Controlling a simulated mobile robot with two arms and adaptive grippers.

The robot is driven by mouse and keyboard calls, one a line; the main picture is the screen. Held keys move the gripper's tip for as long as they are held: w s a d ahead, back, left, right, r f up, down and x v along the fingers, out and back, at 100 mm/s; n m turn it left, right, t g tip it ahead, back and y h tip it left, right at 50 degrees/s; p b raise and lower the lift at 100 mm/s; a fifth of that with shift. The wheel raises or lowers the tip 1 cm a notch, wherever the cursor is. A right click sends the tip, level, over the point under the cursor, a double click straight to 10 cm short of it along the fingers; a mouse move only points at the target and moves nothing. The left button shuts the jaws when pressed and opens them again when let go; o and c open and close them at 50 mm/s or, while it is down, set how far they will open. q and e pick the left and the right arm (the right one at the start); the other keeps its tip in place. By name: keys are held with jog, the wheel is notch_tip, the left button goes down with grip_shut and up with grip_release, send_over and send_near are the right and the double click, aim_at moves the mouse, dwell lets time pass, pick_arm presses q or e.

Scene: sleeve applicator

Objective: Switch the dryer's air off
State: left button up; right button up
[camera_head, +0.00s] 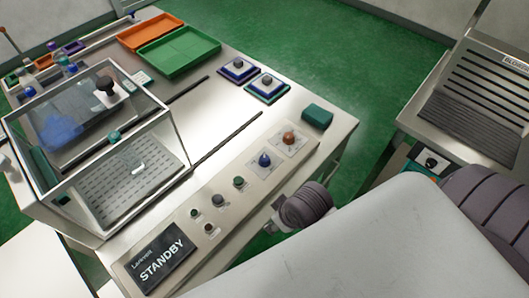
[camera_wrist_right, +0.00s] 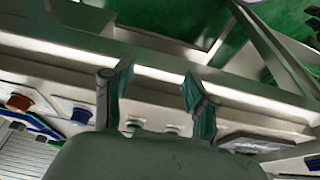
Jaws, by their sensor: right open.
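The blower unit (camera_head: 470,108), a slotted grey box with a label that seems to read "BLOWER", stands at the right of the head view. A black knob (camera_head: 431,161) sits on a pale plate on its front. I cannot tell the knob's setting. My right arm crosses the lower right of the head view; its gripper is mostly hidden there. In the right wrist view my right gripper (camera_wrist_right: 158,98) is open and empty, with two green-padded fingers apart. It is near the bench's front edge, away from the blower knob. My left gripper is not in view.
The bench has a clear-walled box (camera_head: 95,150), a row of knobs including a blue one (camera_head: 264,159) and an orange one (camera_head: 288,138), and a "STANDBY" panel (camera_head: 160,258). Green (camera_head: 178,52) and orange (camera_head: 150,31) trays lie at the back. Open green floor separates bench and blower.

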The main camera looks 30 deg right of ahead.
jog(key=w+a+n, duration=0.1)
jog(key=w, duration=0.1)
jog(key=w+a+r+n+y, duration=0.1)
jog(key=w+n, duration=0.1)
jog(key=w+a+r+n, duration=0.1)
jog(key=w, duration=0.1)
jog(key=shift+w+a+r+n+y, duration=0.2)
jog(key=shift+w+a+n+y, duration=0.1)
jog(key=shift+a, duration=0.1)
jog(key=w+n, duration=0.1)
jog(key=w+r+n, duration=0.2)
jog(key=shift+w+a+r+g, duration=0.15)
jog(key=shift+a+g, duration=0.2)
jog(key=shift+g, duration=0.05)
jog(key=w+d+r+n+g+h, duration=0.1)
jog(key=w+d+r+n+g, duration=0.1)
jog(key=w+d+r+n, duration=0.35)
notch_tip(320, 180, up, 5)
jog(key=n+h+p, duration=0.1)
jog(key=h, duration=0.1)
send_over(265, 157)
jog(key=shift+g, duration=0.3)
notch_tip(265, 157, down, 14)
jog(key=shift+a+r+p, duration=0.1)
jog(key=shift+p, duration=0.8)
grip_shut()
